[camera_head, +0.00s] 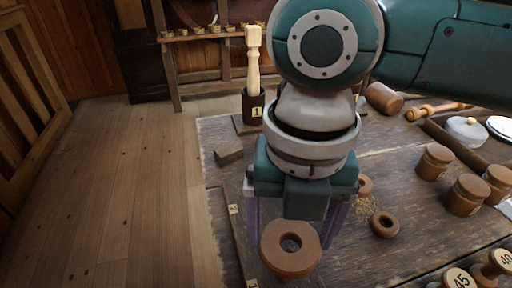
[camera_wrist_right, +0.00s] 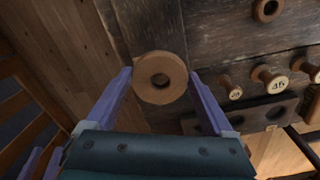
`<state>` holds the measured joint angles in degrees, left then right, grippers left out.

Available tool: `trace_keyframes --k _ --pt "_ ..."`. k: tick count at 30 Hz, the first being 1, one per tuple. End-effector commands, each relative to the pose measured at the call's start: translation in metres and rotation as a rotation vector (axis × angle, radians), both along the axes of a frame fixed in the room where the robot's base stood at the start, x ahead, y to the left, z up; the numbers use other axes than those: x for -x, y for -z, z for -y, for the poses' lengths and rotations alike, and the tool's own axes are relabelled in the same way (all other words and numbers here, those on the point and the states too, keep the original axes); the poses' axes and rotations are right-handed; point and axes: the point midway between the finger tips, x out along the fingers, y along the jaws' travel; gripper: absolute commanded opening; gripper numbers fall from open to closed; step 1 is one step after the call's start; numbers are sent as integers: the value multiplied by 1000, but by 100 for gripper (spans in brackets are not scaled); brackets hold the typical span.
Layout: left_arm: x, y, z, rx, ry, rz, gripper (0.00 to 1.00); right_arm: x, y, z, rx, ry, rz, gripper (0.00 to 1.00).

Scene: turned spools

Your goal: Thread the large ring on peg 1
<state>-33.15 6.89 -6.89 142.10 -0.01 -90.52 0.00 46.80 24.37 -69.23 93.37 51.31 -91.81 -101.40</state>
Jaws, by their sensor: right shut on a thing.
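The large ring (camera_head: 290,262) is a thick brown wooden disc with a round hole. My right gripper (camera_head: 294,242) is shut on it and holds its outer rim between two purple fingers, above the table's near left part. In the right wrist view the ring (camera_wrist_right: 144,88) sits between the fingertips, hole facing the camera. Peg 1 (camera_head: 253,70) is a pale turned spindle, upright in a dark base labelled 1, farther back at the table's far left and apart from the ring. Two purple fingers of my left gripper (camera_wrist_right: 42,162) show apart at the wrist view's lower left.
A smaller ring (camera_head: 384,224) and another (camera_head: 365,187) lie right of my gripper. A wooden block (camera_head: 228,156) lies before peg 1. A mallet (camera_head: 384,98) lies at the back. Open floor (camera_head: 110,190) is left of the table.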

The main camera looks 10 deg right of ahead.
Motion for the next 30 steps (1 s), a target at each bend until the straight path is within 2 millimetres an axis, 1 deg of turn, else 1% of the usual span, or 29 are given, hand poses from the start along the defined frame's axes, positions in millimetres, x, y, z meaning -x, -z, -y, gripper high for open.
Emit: trace_keyframes --k 15,24,30 --pt "0 0 1 5 -4 -1 50 0 0 0 0 0 0 33" --pt "0 -6 0 0 -1 -1 50 0 -1 0 0 0 0 33" --pt "1 -6 -1 -4 3 -1 50 0 0 0 0 0 0 33"
